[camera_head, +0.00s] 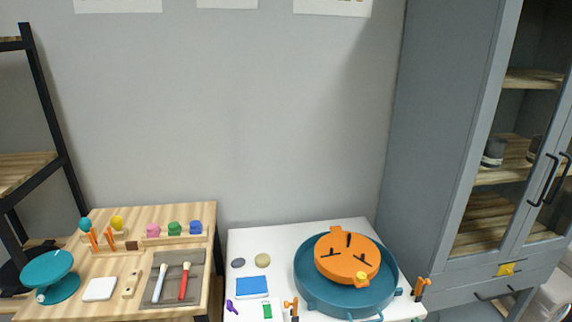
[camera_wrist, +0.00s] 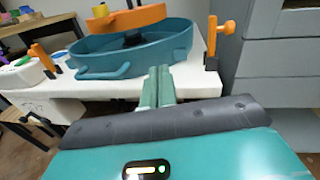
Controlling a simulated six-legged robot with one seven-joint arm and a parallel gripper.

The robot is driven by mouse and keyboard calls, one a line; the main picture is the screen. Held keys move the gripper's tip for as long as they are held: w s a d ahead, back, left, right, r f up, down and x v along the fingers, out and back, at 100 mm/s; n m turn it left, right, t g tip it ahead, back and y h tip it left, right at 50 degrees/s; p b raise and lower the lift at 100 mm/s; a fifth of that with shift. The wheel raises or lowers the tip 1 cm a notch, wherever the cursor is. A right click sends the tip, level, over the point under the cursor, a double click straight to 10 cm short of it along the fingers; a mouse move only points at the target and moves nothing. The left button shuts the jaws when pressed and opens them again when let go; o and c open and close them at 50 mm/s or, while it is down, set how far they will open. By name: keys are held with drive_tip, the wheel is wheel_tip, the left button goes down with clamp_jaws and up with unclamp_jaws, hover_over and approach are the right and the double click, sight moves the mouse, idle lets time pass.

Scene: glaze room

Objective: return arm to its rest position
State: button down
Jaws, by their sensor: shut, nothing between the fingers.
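My gripper (camera_wrist: 158,82) shows in the wrist view as two green fingers held together, with nothing between them. My arm and gripper do not show in the head view. The teal basin (camera_head: 305,284) stands on the white table, and it also shows beyond my fingers in the wrist view (camera_wrist: 100,68).
Orange clamps (camera_head: 290,305) sit at the white table's edges. A wooden table (camera_head: 135,215) at left bears brushes, a teal turntable (camera_head: 58,285) and small coloured pieces. A grey cabinet (camera_head: 440,110) stands at right, a dark-framed shelf (camera_head: 45,110) at left.

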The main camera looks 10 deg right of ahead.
drive_tip(key=s+a+r+n+g+y, duration=0.1)
drive_tip(key=a+r+n+g+y, duration=0.4)
drive_tip(key=a+r+n, duration=0.5)
drive_tip(key=s+a+r+n+g+y, duration=0.1)
drive_tip(key=a+r+n+g+y, duration=0.1)
drive_tip(key=a+r+n+g, duration=0.85)
drive_tip(key=s+a+r+n+t+h, duration=0.2)
drive_tip(key=s+a+r+n+h, duration=0.2)
drive_tip(key=s+r+n+h, duration=0.1)
drive_tip(key=s+a+r+n+t+h, duration=0.1)
drive_tip(key=s+a+r+n+h, duration=0.4)
drive_tip(key=s+r+n, duration=0.2)
drive_tip(key=s+r, duration=0.2)
drive_tip(key=s, duration=0.2)
drive_tip(key=shift+s+a+t, duration=0.3)
drive_tip(key=shift+s+t, duration=0.05)
drive_tip(key=shift+s, duration=0.05)
